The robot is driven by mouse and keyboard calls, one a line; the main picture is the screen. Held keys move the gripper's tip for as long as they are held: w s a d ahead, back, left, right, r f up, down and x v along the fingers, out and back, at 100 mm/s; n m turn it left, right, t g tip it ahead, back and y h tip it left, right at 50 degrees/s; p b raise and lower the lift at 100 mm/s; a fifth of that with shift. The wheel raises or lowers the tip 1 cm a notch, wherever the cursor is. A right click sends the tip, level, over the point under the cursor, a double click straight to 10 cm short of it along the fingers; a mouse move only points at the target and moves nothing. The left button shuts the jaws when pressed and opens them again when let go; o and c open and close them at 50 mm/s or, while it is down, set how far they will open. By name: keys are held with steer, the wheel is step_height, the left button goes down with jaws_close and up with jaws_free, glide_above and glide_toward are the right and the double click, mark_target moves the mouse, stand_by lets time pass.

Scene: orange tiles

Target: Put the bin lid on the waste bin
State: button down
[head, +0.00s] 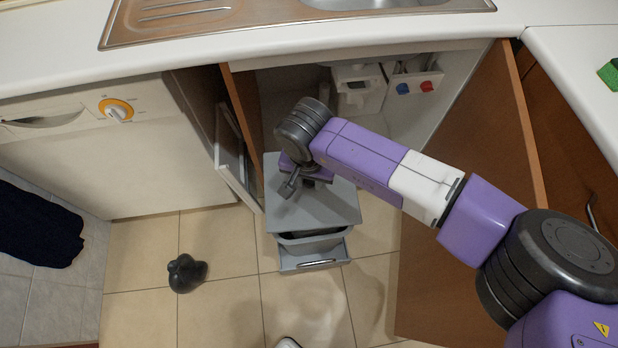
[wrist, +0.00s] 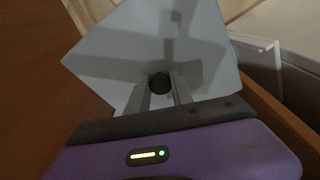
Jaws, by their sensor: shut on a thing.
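The bin lid (head: 325,207) is a flat grey square with a dark round knob. My gripper (head: 289,188) is at the lid's upper left part in the head view. In the wrist view, the fingers of my gripper (wrist: 160,90) are shut on the knob of the lid (wrist: 205,45). The grey waste bin (head: 315,247) is in front of the open cabinet, below the lid. The bin's near rim and front show past the lid's near edge; the rest of its opening is hidden. I cannot tell whether the lid touches the rim.
An open brown cabinet door (head: 470,200) stands right of the bin, with another narrow panel (head: 238,155) on the left. The worktop (head: 300,50) overhangs behind. A dark lumpy object (head: 187,273) lies on the tiles and a navy cloth (head: 35,228) lies far left. Floor between them is clear.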

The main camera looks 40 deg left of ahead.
steer(key=shift+f+b, duration=3.5)
steer(key=shift+f, duration=1.3)
steer(key=c, duration=1)
jaws_free()
steer(key=shift+c, duration=0.2)
steer(key=r, duration=0.2)
steer(key=r+p, duration=0.1)
steer(key=r, duration=0.2)
steer(key=s+r+p, duration=0.1)
steer(key=r, duration=0.1)
steer(key=shift+d+r, duration=0.2)
steer(key=shift+r, duration=0.2)
